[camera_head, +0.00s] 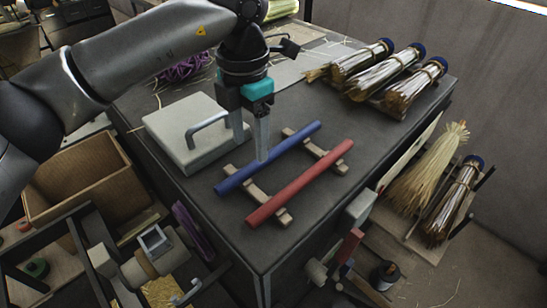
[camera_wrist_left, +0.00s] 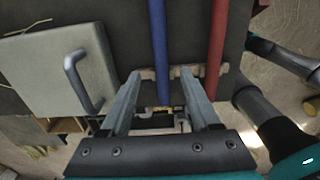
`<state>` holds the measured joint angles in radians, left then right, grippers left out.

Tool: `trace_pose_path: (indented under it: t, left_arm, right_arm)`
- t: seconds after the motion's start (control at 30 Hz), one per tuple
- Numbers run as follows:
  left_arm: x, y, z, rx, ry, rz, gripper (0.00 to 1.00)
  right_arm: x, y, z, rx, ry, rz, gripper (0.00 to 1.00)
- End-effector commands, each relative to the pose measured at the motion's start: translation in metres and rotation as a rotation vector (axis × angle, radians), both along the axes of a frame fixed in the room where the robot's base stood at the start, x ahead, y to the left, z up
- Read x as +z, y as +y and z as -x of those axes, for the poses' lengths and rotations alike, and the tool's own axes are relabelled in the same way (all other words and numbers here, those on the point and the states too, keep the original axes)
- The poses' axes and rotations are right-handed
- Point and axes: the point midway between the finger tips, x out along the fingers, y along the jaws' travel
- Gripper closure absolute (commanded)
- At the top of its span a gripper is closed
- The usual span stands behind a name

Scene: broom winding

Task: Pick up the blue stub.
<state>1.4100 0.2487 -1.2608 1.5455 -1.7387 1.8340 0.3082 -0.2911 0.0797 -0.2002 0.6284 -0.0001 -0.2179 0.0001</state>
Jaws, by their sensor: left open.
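The blue stub (camera_head: 290,142), a long straight rod, lies across two small wooden rests on the dark table. My left gripper (camera_head: 263,158) points down at the middle of the blue stub, with its fingertips close to it. In the left wrist view the blue stub (camera_wrist_left: 158,45) runs between the two open fingers, and I see no grip on it. I cannot tell whether a finger touches it. My right gripper is not in view.
A red rod (camera_head: 300,183) lies parallel on the same wooden rests (camera_head: 274,208). A pale block with a handle (camera_head: 180,140) stands close on the left. Several bound straw bundles (camera_head: 378,72) lie at the back right. Bare table separates them from the rods.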

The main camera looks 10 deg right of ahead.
Motion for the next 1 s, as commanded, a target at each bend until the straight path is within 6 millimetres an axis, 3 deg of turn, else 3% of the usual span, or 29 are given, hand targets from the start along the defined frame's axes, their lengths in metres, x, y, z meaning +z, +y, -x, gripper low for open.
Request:
trace_pose_path:
  t: [0.17,0.4,0.67,1.0]
  left_arm:
    - [-0.014,0.001,0.002,0.000,0.000,0.000,0.37]
    - [-0.050,0.001,0.004,0.000,0.001,0.001,0.37]
    - [-0.051,0.001,0.003,0.000,-0.001,0.002,0.37]
    - [-0.051,0.001,0.003,0.000,-0.001,0.002,0.76]
  right_arm:
    - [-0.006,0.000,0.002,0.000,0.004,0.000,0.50]
    - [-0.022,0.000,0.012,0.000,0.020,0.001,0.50]
    - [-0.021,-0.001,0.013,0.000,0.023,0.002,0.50]
    - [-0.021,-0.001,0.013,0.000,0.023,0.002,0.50]
